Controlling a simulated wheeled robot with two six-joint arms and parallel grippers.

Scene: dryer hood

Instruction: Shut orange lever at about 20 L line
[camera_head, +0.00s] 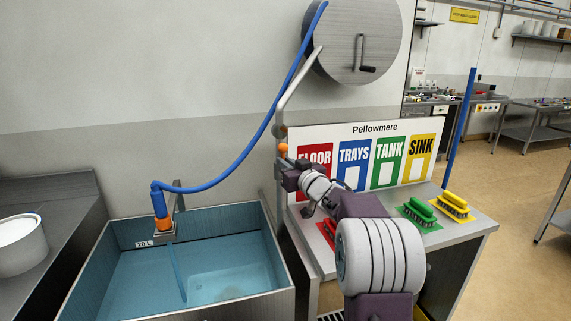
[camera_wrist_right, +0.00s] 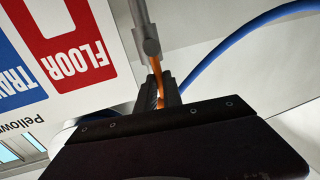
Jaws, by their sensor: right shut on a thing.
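The orange lever (camera_head: 283,148) is on the grey pipe beside the sign, and shows as an orange stem (camera_wrist_right: 157,70) in the wrist view. My right gripper (camera_head: 289,166) is at the lever, its fingers (camera_wrist_right: 160,95) closed around the stem. A blue hose with an orange nozzle (camera_head: 161,223) hangs over the sink tank (camera_head: 283,243). A thin stream (camera_head: 177,270) runs from it into bluish water (camera_head: 225,285). The "20 L" label (camera_head: 144,244) is on the tank's back wall; the water's back edge looks close below it. My left gripper is out of view.
A hose reel (camera_head: 352,42) is on the wall above. The Pellowmere sign (camera_head: 372,132) stands behind a steel counter (camera_head: 455,232) with green (camera_head: 420,212), yellow (camera_head: 453,205) and red (camera_head: 327,233) brushes. A white bucket (camera_head: 20,245) stands at left. Open floor lies at right.

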